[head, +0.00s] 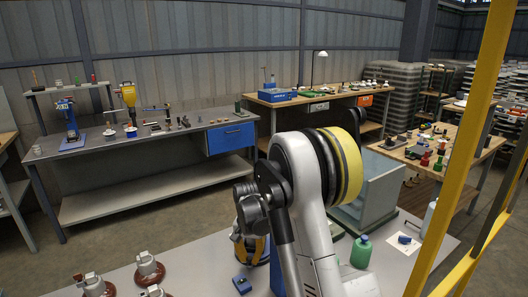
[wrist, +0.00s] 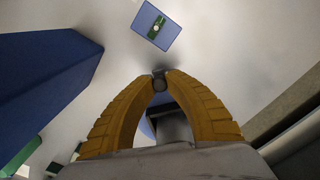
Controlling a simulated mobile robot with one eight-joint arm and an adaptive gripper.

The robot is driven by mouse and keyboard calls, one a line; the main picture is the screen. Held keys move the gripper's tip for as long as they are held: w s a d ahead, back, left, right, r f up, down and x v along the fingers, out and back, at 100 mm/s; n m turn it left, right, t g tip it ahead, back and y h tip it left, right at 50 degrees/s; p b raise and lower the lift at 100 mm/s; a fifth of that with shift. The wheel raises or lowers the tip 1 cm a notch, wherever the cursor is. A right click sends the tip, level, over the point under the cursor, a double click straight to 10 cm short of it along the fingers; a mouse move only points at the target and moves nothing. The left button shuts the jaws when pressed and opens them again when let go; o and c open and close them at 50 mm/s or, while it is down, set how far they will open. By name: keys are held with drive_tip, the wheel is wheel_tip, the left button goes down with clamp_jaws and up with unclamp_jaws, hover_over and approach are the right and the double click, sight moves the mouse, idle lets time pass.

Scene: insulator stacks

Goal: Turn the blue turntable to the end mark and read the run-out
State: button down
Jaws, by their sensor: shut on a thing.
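In the wrist view, the two yellow fingers of my gripper (wrist: 160,76) meet on a small grey round-ended piece (wrist: 159,84). Some blue shows in the gap between the fingers, behind a dark part; I cannot tell whether it is the turntable. Beyond the fingertips, apart from them, a small blue block (wrist: 153,30) with a green strip and a pale round spot lies on the light grey surface. A small blue block (head: 242,285) also shows on the near table in the head view. My arm hides much of the area beside it there. No end mark or run-out reading is legible.
A large blue body (wrist: 45,75) stands left of the fingers in the wrist view. In the head view, brown-based insulators (head: 150,270) stand at the near left, and a green bottle (head: 361,252) and grey bin (head: 370,190) at the right. A yellow post (head: 455,150) rises at right.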

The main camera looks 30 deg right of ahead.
drive_tip(key=shift+s+a, duration=0.1)
drive_tip(key=shift+a, duration=0.05)
drive_tip(key=c, duration=1.3)
unclamp_jaws()
wheel_tip(320, 180, up, 12)
drive_tip(key=shift+s+r, duration=0.2)
drive_tip(key=shift+s, duration=0.2)
